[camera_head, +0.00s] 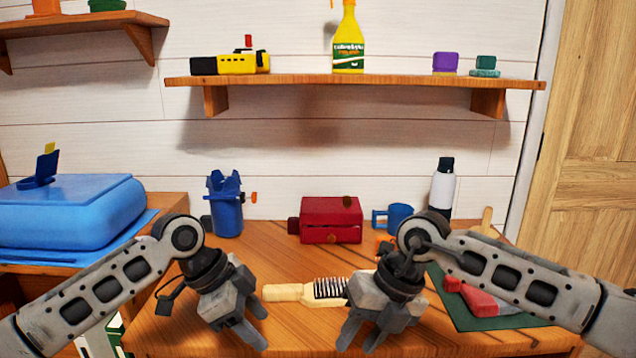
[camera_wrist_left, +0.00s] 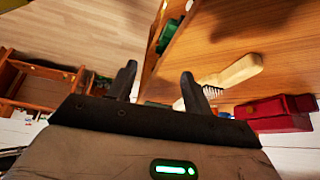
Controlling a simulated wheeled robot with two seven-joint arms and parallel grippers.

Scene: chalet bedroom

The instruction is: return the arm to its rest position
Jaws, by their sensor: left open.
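My left gripper (camera_head: 260,328) is above the front of the wooden table (camera_head: 270,245), left of a wooden brush. Its fingers are apart and nothing is between them; they also show in the left wrist view (camera_wrist_left: 157,82). My right gripper (camera_head: 361,340) hangs over the table's front edge area, right of the left one. Its fingers look parted and empty. Both arms are bent, reaching in from the sides with grippers pointing down. The brush (camera_head: 283,292) lies between the two grippers, its right end partly hidden by the right gripper.
A red box (camera_head: 330,220), blue mug (camera_head: 398,216), blue cup-like holder (camera_head: 226,210) and white bottle (camera_head: 442,190) stand along the table's back. A red object (camera_head: 475,299) lies on a green mat (camera_head: 455,308) under my right arm. A blue case (camera_head: 70,210) is left. A shelf (camera_head: 300,82) hangs above.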

